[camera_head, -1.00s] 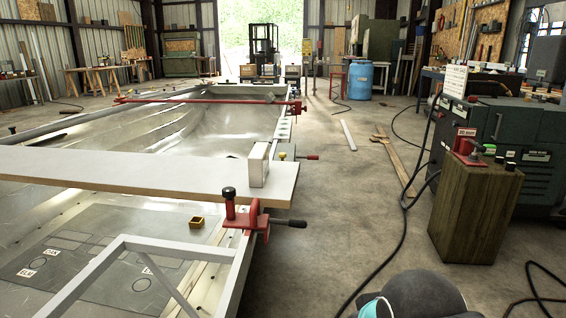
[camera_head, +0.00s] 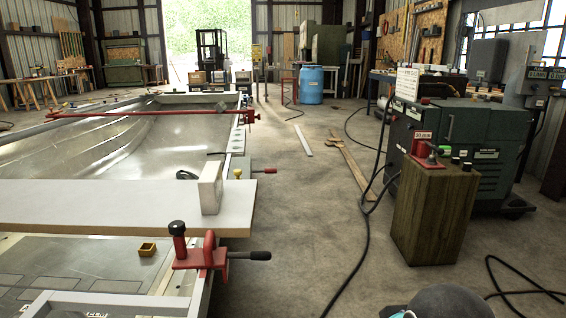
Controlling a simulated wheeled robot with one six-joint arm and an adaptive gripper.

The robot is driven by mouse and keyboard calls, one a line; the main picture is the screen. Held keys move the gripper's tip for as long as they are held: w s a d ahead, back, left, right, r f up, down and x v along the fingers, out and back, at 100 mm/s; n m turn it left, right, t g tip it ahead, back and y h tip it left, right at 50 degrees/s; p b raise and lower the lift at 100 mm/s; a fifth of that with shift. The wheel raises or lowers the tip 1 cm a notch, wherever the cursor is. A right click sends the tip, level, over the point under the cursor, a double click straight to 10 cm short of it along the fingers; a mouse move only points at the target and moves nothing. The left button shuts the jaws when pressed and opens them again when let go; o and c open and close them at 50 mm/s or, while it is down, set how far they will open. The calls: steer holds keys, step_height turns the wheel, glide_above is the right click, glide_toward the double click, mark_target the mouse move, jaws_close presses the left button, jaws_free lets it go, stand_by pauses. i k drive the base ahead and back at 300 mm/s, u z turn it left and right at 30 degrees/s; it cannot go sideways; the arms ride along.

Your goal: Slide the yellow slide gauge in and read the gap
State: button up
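A small yellow square piece with a dark, hollow-looking middle (camera_head: 147,249) sits on the grey hull plate at lower left. A small yellow knob (camera_head: 238,173) shows at the hull's right edge, beside a red-handled clamp (camera_head: 263,171). I cannot tell which of these, if either, is the slide gauge, and no gap or scale can be read from here. The hull (camera_head: 140,135) fills the left side. My gripper is not in view; only a dark rounded part, likely of my arm, shows at the bottom edge.
A pale plank (camera_head: 110,208) crosses the hull, bearing a white block (camera_head: 211,188). A large red clamp (camera_head: 205,252) juts over the edge. A wooden post (camera_head: 433,212) and a dark green machine (camera_head: 480,145) stand at right.

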mark_target(237, 172)
steer(key=z, duration=0.55)
steer(key=i, duration=1.35)
steer(key=u, duration=0.4)
